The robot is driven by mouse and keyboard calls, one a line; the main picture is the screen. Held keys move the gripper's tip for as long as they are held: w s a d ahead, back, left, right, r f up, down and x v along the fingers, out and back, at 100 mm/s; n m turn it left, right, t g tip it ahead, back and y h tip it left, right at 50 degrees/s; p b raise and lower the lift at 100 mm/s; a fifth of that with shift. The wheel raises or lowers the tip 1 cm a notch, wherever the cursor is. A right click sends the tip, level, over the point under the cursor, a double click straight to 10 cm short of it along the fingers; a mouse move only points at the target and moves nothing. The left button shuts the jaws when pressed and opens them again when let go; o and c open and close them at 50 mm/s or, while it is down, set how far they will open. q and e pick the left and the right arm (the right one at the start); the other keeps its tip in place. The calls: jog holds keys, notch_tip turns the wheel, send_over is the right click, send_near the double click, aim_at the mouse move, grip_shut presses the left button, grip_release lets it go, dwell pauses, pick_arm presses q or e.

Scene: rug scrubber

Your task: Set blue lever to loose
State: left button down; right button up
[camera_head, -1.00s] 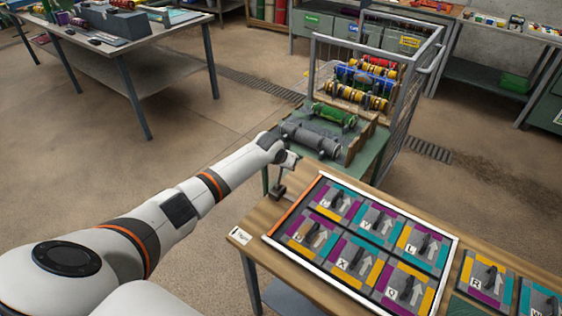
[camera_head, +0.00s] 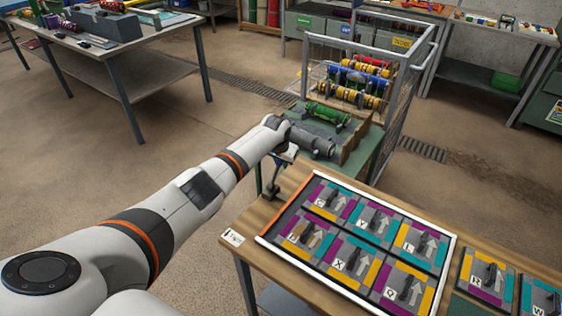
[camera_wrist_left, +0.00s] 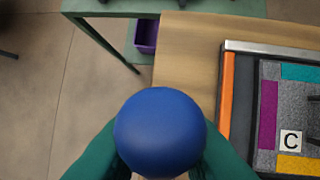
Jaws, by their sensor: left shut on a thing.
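The blue lever's round blue knob (camera_wrist_left: 160,130) fills the lower middle of the left wrist view. My left gripper (camera_wrist_left: 158,152) has its green fingers on both sides of the knob and is shut on it. In the head view my left gripper (camera_head: 283,158) is at the left back corner of the wooden table, mostly hidden by my wrist. A dark upright fitting (camera_head: 272,188) shows just below it at the table edge. My right gripper is not in view.
A framed board of lettered tiles (camera_head: 262,238) lies on the wooden table (camera_head: 262,216), right of the gripper. A green stand with a grey roller (camera_head: 315,143) and a green roller (camera_head: 327,114) is just behind. A wire cage (camera_head: 390,125) holds coloured rollers.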

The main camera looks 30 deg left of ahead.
pick_arm(q)
jog(key=c, duration=1.3)
grip_release()
jog(key=shift+w+f, duration=0.1)
jog(key=shift+f, duration=0.05)
jog(key=shift+o, duration=0.2)
jog(key=v, duration=1.2)
jog(key=shift+p, duration=0.3)
jog(key=shift+d, duration=0.1)
